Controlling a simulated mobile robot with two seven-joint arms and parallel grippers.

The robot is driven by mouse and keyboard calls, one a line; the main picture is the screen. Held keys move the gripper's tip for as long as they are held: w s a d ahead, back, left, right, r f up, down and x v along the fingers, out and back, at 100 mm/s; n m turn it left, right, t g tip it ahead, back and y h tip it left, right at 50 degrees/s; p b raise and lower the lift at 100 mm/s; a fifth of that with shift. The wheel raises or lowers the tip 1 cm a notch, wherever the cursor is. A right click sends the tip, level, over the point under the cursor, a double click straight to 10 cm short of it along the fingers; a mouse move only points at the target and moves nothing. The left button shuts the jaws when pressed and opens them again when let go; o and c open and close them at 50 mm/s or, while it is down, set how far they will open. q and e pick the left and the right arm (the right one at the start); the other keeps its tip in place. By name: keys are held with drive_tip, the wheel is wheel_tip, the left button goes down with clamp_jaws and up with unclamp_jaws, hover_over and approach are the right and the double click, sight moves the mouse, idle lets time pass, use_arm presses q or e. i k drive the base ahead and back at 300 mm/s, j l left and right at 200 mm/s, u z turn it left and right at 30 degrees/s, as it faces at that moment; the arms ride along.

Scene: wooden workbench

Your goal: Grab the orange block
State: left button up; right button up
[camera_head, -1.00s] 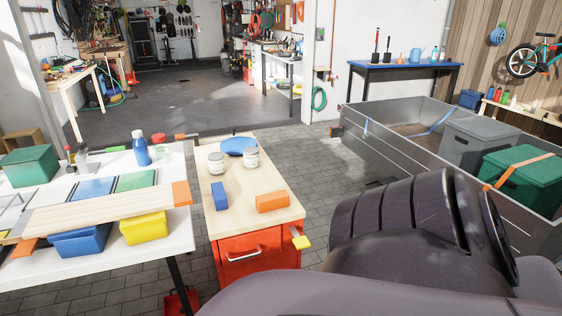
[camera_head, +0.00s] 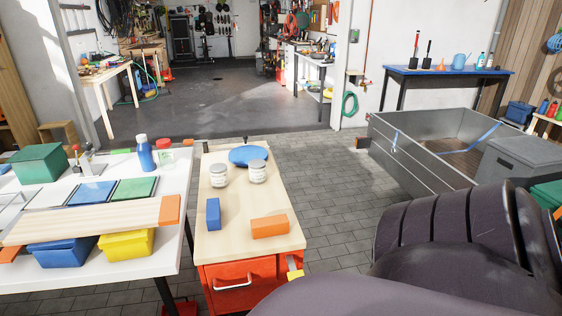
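The orange block (camera_head: 270,226) lies on the wooden top of a small red workbench (camera_head: 222,244), near its front right corner. It is a plain rectangular block with nothing touching it. A blue block (camera_head: 213,213) stands to its left on the same top. Neither of my grippers is in view. A dark, ribbed arm part of mine fills the lower right of the picture, apart from the orange block.
Two jars (camera_head: 219,175) and a blue round object (camera_head: 248,155) stand further back on the bench. A white table (camera_head: 172,201) with bins, a plank and bottles is at the left. A metal trailer (camera_head: 420,160) stands at the right. Paved floor lies between.

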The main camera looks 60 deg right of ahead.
sight(274, 226)
drive_tip(key=k+l, duration=0.1)
drive_tip(key=l, duration=0.35)
drive_tip(key=k+l, duration=0.1)
drive_tip(key=l, duration=0.3)
drive_tip(key=k+l, duration=0.1)
drive_tip(key=l, duration=0.35)
drive_tip(key=k+l, duration=0.1)
drive_tip(key=l, duration=0.3)
